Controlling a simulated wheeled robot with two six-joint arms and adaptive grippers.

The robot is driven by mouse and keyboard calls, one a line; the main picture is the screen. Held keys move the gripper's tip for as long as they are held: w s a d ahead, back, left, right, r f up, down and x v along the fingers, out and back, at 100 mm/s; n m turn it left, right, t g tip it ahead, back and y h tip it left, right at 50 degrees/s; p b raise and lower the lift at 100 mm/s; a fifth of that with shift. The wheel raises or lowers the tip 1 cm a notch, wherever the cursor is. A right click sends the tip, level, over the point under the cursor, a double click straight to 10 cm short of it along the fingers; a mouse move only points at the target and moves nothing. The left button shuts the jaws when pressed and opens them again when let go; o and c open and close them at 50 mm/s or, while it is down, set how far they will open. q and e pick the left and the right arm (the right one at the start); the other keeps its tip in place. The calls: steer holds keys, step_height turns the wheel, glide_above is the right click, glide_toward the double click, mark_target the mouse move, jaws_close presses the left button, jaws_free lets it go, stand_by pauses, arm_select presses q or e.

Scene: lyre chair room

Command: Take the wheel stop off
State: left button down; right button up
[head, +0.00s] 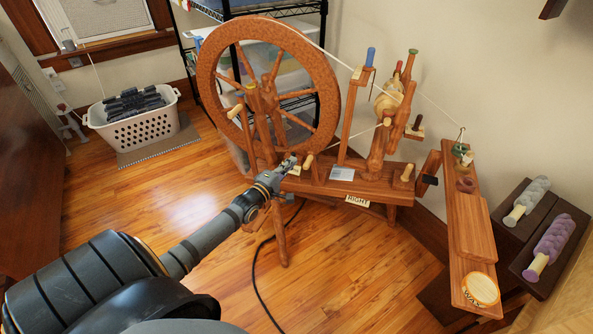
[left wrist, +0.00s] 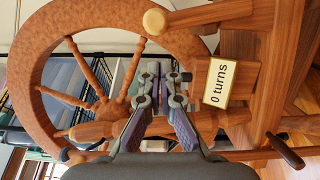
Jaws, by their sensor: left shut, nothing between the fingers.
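The spinning wheel's big brown spoked wheel (head: 210,75) stands upright on a wooden bench (head: 345,186). I cannot tell for sure which part is the wheel stop. A pale-ended peg (head: 308,161) sits beside my left gripper (head: 289,163) at the wheel's foot. In the left wrist view a pale-ended wooden bar (left wrist: 154,21) lies in front of the rim, apart from the fingers. My left gripper (left wrist: 160,72) is shut and empty, close to the wheel frame, beside a "0 turns" tag (left wrist: 219,82). My right gripper is not in view.
A "RIGHT" label (head: 357,200) is on the bench front. A wooden shelf (head: 470,245) with a "WAX" tin (head: 481,289) stands at right, beside yarn skeins (head: 550,244). A laundry basket (head: 133,124) is at back left. A black cable (head: 257,270) crosses otherwise open floor.

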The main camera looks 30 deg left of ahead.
arm_select(q)
steer(key=shift+w+d+r, duration=0.15)
steer(key=shift+d, duration=0.45)
steer(key=shift+w+d+r, duration=0.1)
steer(key=shift+d, duration=0.5)
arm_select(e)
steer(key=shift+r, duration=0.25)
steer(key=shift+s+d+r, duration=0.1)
